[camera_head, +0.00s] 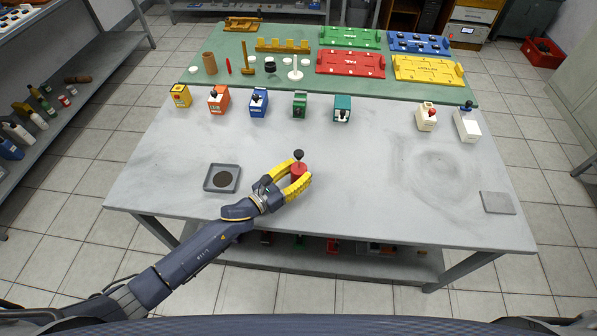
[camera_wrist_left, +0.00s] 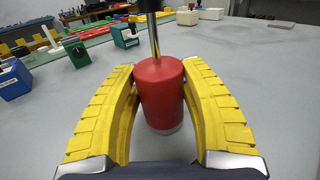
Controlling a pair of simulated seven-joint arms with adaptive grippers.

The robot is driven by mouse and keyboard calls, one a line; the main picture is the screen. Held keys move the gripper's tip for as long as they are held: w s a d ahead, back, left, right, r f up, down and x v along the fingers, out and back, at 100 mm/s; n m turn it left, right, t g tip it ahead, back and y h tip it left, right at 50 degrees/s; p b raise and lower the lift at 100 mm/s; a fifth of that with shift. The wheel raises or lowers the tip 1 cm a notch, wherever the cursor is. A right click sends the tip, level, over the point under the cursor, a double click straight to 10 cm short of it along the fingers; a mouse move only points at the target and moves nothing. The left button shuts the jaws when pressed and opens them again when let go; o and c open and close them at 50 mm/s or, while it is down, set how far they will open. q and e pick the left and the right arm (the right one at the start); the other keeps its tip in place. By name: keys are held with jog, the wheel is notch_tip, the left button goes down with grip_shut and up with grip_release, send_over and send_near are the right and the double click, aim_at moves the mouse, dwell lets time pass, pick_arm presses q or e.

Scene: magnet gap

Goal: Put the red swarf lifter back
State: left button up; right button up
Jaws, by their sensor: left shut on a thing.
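A grey square tray (camera_head: 238,180) with a dark round patch inside lies left of the gripper. My right gripper is not in view.
A row of small coloured blocks, including an orange one (camera_head: 218,100) and a teal one (camera_head: 342,110), stands across the table's middle. Two whitish ones stand at right. A grey square plate (camera_head: 497,203) lies at the right front. The table between is mostly clear.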

pick_arm(q)
jog(key=shift+f, duration=0.1)
jog(key=o, duration=1.4)
jog(key=v, duration=1.2)
